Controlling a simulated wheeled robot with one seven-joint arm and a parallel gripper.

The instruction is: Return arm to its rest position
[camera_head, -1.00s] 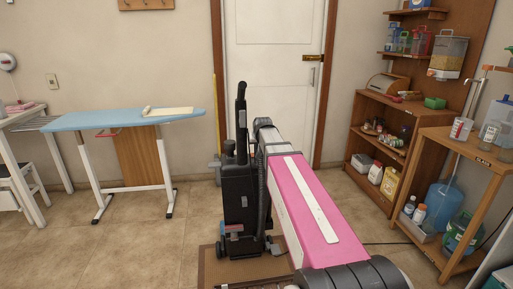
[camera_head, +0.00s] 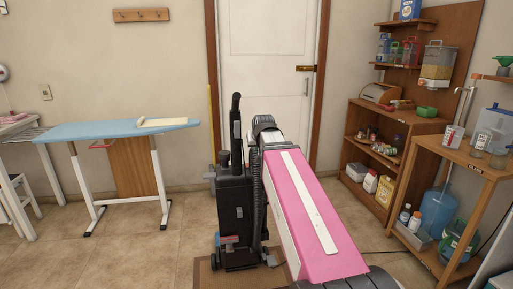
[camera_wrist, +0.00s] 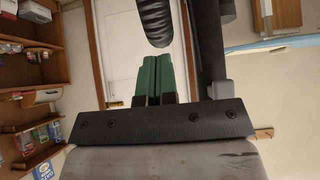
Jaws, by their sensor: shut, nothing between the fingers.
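My arm, with a pink casing, reaches forward from the bottom right in the head view. The gripper end is hidden there behind the arm's far end. In the wrist view my gripper (camera_wrist: 160,76) shows two green fingers pressed together with nothing between them. A black ribbed hose (camera_wrist: 154,22) appears just beyond the fingertips. I cannot tell whether it touches them. A black upright vacuum cleaner (camera_head: 235,205) stands on the floor close to the left of my arm in the head view.
A white door (camera_head: 268,75) is behind the vacuum. A blue ironing board (camera_head: 110,131) stands at left. A wooden shelf unit (camera_head: 405,120) and a wooden stand (camera_head: 465,160) with bottles are at right. Bare tiled floor lies between the ironing board and the vacuum.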

